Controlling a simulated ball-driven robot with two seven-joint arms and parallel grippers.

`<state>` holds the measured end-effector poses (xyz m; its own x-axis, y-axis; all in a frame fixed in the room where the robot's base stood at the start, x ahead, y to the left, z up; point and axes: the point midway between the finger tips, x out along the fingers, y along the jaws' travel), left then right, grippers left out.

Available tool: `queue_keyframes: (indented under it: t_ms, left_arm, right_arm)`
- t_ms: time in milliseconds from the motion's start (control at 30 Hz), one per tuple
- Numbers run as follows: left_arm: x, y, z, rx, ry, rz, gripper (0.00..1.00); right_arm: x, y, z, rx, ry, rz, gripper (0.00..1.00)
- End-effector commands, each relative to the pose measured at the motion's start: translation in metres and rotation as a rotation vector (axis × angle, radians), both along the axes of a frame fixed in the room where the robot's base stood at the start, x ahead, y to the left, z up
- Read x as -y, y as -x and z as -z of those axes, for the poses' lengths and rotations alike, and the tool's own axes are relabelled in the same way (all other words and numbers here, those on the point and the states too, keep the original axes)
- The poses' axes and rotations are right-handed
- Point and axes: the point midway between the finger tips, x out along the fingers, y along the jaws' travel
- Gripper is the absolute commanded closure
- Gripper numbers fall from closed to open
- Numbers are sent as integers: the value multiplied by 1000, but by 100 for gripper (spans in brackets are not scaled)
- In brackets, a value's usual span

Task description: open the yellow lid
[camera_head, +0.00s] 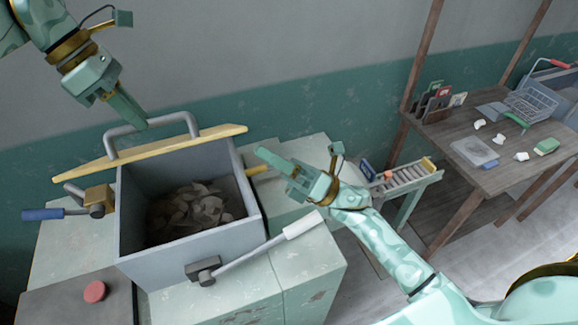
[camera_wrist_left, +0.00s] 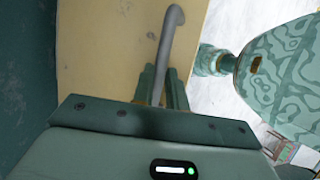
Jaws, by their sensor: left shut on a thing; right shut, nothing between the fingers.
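The yellow lid (camera_head: 150,153) stands raised, seen nearly edge-on, along the back of the grey box (camera_head: 190,245). The box is open at the top, and pale clay trimmings (camera_head: 195,207) lie inside it. My left gripper (camera_head: 142,122) is shut on the lid's grey handle (camera_head: 188,120). In the left wrist view the handle (camera_wrist_left: 172,40) runs between the left fingers (camera_wrist_left: 160,88), in front of the lid's yellow face (camera_wrist_left: 105,60). My right gripper (camera_head: 268,160) is shut and empty, to the right of the box and apart from it.
A blue-handled lever (camera_head: 45,214) sticks out left of the box and a white-handled lever (camera_head: 300,225) at its front right. A red button (camera_head: 94,292) is at the front left. A small roller rack (camera_head: 405,175) and a wooden table (camera_head: 490,150) stand to the right.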

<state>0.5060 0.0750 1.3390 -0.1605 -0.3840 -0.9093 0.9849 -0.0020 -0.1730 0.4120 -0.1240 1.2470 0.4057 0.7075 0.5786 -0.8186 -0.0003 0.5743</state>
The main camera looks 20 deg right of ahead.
Motion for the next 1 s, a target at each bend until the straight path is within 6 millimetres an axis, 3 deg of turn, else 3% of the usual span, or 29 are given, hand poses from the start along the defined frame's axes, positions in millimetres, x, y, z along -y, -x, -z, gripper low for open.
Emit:
queue_keyframes:
  t_ms: [300, 667, 833, 1000]
  left_arm:
    - [-2, -3, 3, 9, -6, -5, 100]
    - [-2, -3, 3, 9, -6, -5, 100]
    - [-2, -3, 4, 6, -7, -5, 100]
    - [-1, 0, 6, -3, -8, -1, 100]
  right_arm:
    - [-22, -13, -17, -2, 0, 1, 100]
    - [-22, -14, -19, -2, 0, 1, 100]
    - [-23, -22, -34, 2, 0, 1, 100]
    - [-22, -24, -37, 2, -4, 3, 100]
